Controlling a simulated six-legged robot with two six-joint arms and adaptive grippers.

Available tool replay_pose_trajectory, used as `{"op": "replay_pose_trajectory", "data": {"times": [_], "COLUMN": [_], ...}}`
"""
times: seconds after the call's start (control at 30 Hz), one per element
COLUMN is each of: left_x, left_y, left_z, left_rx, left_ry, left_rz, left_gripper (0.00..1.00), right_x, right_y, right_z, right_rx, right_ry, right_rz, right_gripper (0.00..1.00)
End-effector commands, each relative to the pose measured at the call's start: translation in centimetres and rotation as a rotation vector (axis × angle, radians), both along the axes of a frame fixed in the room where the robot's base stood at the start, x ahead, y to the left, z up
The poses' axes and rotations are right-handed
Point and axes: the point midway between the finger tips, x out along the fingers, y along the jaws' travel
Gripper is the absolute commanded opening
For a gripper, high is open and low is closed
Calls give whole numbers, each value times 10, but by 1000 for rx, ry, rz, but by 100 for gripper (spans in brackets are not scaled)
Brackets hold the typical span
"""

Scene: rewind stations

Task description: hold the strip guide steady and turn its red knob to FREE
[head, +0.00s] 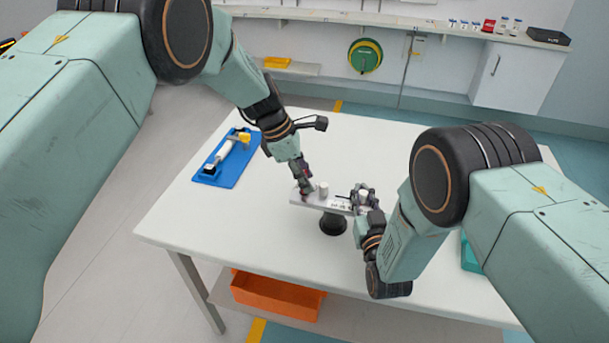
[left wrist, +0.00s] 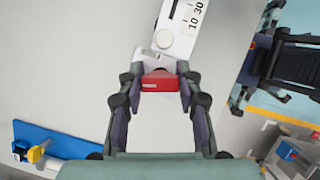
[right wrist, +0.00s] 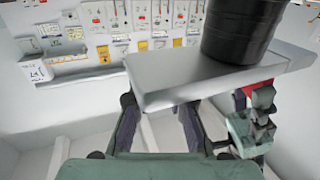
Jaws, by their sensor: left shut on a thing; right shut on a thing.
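The strip guide (head: 341,204) is a pale bar on a dark round stand (head: 333,224) near the table's front. In the left wrist view its plate (left wrist: 186,28) shows numbers and a white round post (left wrist: 163,40). The red knob (left wrist: 160,85) is at the bar's end. My left gripper (head: 304,193) is shut on the red knob, with a fingertip on each side. My right gripper (head: 362,197) is shut on the bar's other end. The right wrist view shows the bar (right wrist: 220,78) across its fingers, the tips hidden behind it. I cannot read the knob's setting.
A blue tray (head: 205,178) with a white and yellow tool lies at the table's left. An orange bin (head: 276,294) stands below the table. A teal thing (head: 469,254) shows partly behind my right arm. The table's (head: 340,130) back is clear.

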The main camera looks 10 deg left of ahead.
Motion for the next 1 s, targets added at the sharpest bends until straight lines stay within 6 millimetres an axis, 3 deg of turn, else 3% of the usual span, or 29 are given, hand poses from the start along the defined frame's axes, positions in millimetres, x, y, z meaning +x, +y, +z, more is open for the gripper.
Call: {"op": "replay_pose_trajectory", "data": {"times": [0.6,1.0], "left_x": [2,2], "left_y": [4,4], "left_z": [-1,-1], "left_rx": [5,5], "left_ry": [-6,-4], "left_rz": [-583,-830], "left_gripper": [3,3], "right_x": [1,0], "right_y": [-6,-6], "right_z": [-1,-1], "right_rx": [0,0], "right_ry": [3,4], "right_rz": [-14,-14], "right_gripper": [0,0]}}
